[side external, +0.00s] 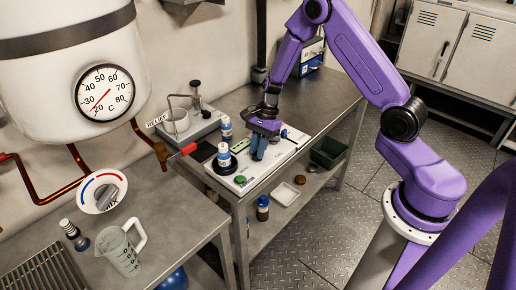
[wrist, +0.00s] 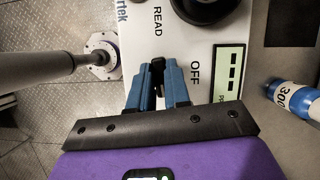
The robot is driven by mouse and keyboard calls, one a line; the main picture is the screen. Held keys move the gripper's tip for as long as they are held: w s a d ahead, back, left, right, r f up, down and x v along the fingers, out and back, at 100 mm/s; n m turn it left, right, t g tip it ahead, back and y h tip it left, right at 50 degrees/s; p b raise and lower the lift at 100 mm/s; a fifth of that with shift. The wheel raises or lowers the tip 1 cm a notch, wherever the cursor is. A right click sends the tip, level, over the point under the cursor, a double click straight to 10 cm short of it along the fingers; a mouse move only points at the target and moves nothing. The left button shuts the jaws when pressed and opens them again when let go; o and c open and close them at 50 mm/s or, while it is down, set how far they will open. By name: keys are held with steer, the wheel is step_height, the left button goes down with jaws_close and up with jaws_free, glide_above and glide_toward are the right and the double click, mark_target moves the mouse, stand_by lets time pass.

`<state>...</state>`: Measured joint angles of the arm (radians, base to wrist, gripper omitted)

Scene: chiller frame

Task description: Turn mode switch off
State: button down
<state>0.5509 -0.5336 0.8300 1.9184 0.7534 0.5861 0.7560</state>
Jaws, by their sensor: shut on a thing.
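A white instrument panel (side external: 285,153) lies on the metal bench; it also shows in the wrist view (wrist: 210,50) with READ and OFF printed on it. My gripper (side external: 260,150) is down at this panel. In the wrist view, my gripper's blue fingers (wrist: 157,72) are closed around a small black mode switch (wrist: 158,64). READ is above the switch in that picture and OFF is right of the fingers. The fingers hide most of the switch, so I cannot tell which label it points at. A small display (wrist: 229,72) shows dashes.
A black round part (wrist: 204,8) and a green button (side external: 240,180) are on the panel. A metal stand (side external: 185,120) is behind. A dark green bin (side external: 328,152) is on the lower shelf.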

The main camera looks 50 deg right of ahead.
steer(key=n+g, duration=0.1)
steer(key=n, duration=0.2)
steer(key=shift+n, duration=0.4)
steer(key=n+g, duration=0.1)
steer(key=n, duration=0.1)
steer(key=n+h, duration=0.1)
steer(key=n, duration=0.1)
steer(key=shift+n+g+h, duration=0.3)
steer(key=shift+g, duration=0.1)
steer(key=n, duration=0.2)
steer(key=n+g+h, duration=0.1)
steer(key=n, duration=0.1)
steer(key=shift+h, duration=0.3)
steer(key=shift+w+n+h, duration=0.1)
steer(key=shift+n+h, duration=0.6)
steer(key=shift+n, duration=1.3)
steer(key=c, duration=1.1)
jaws_free()
steer(key=shift+r, duration=0.1)
